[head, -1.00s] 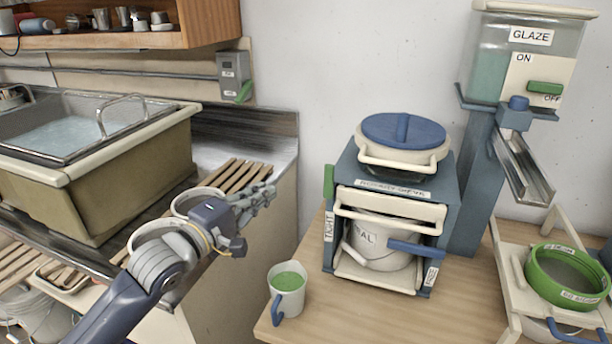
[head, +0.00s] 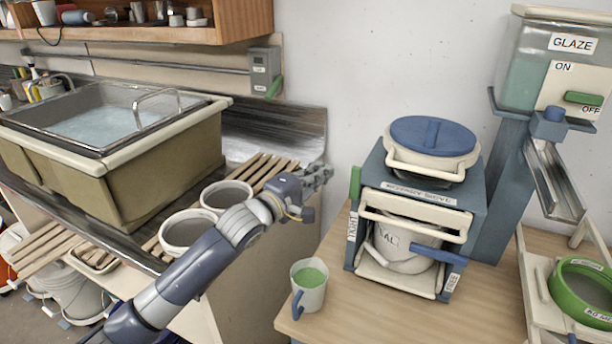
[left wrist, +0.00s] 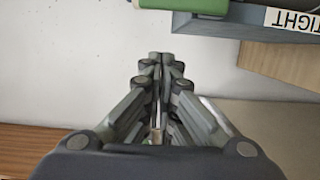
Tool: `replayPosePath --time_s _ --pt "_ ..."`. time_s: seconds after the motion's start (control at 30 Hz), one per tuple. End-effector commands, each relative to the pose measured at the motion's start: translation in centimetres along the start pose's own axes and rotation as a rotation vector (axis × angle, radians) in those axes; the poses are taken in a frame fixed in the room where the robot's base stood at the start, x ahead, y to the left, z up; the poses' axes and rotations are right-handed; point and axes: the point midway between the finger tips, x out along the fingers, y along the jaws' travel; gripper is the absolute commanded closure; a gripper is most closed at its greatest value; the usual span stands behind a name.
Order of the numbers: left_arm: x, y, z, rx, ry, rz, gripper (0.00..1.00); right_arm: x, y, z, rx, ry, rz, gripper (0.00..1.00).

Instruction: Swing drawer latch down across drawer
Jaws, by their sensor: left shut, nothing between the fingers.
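The blue-grey box (head: 472,198) stands on the wooden table with a cream-framed drawer (head: 415,222) in its front. A green upright bar (head: 354,183), which looks like the latch, is on the box's left side above a label; I cannot tell for sure that it is the latch. It shows at the top of the left wrist view (left wrist: 190,5), beside the "TIGHT" label. My left gripper (head: 326,174) is shut and empty, a short way left of the green bar and apart from it. Its closed fingertips (left wrist: 161,57) point toward the wall. My right gripper is not in view.
A white cup of green glaze (head: 309,285) stands at the table's front left. A lidded pot (head: 432,145) sits on the box. The glaze dispenser (head: 545,80) is behind at right.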

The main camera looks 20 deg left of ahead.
Motion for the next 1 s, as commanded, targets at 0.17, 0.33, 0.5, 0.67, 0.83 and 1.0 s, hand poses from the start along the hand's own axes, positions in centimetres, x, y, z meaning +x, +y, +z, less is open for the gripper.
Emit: replayPosePath --time_s 0.17,0.33,0.5,0.67,0.83,1.0 --pt "0.4 0.1 2.5 -0.005 -0.005 -0.001 1.0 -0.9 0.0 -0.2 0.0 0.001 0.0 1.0" --pt "0.6 -0.1 3.4 -0.004 -0.004 -0.001 1.0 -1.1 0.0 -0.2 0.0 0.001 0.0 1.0" --pt "0.6 -0.1 3.4 -0.003 -0.003 -0.001 1.0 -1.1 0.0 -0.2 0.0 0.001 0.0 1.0" --pt "0.6 -0.1 3.4 -0.003 -0.004 -0.001 1.0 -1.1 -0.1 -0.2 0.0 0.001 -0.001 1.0" --pt "0.6 0.1 3.5 0.009 -0.004 -0.004 1.0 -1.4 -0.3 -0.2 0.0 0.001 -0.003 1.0" --pt "0.7 0.3 3.7 0.046 -0.004 -0.013 1.0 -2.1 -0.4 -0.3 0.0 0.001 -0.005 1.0"
